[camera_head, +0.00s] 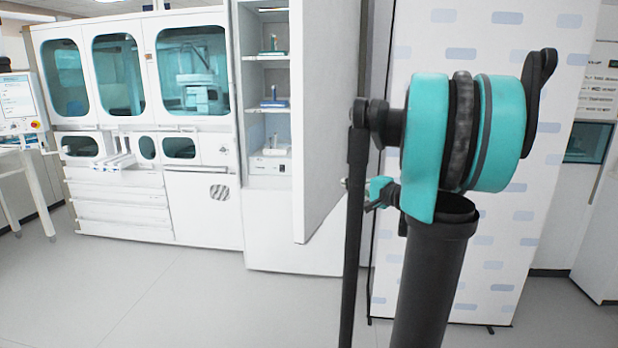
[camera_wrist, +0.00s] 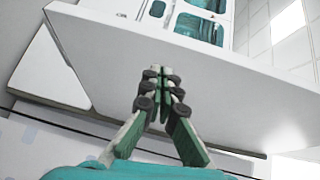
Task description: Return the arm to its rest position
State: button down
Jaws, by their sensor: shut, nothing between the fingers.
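My gripper (camera_wrist: 162,80) shows in the middle of the wrist view, with its green and dark fingers together at the tips and nothing between them. A broad white panel (camera_wrist: 240,100) fills much of the view behind the fingers; I cannot tell how far away it is. My arm (camera_head: 465,135), with teal and black joints on a black column, stands at the right of the head view. I cannot make out the gripper's fingers clearly in the head view.
A white cabinet with teal windows (camera_head: 150,128) stands at the back left. Beside it are open shelves (camera_head: 268,95) with a few small items and an open white door (camera_head: 326,110) close to my arm. A patterned white panel (camera_head: 480,265) stands behind the arm. The grey floor (camera_head: 160,300) is clear at left.

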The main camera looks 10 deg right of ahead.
jog(key=s+a+f+n+g+h, duration=0.1)
jog(key=s+a+f+n+g, duration=0.2)
jog(key=s+a+f, duration=0.4)
jog(key=s+a+f+n+g+h, duration=0.1)
jog(key=s+a+f+n+g, duration=0.3)
jog(key=f, duration=0.5)
jog(key=s+d+f+n+g+h, duration=0.1)
jog(key=s+d+f+n+h, duration=0.1)
jog(key=s+f, duration=0.4)
jog(key=s+d+f+n+g+h, duration=0.2)
jog(key=s+f+h, duration=0.3)
jog(key=s, duration=0.7)
jog(key=shift+f, duration=0.75)
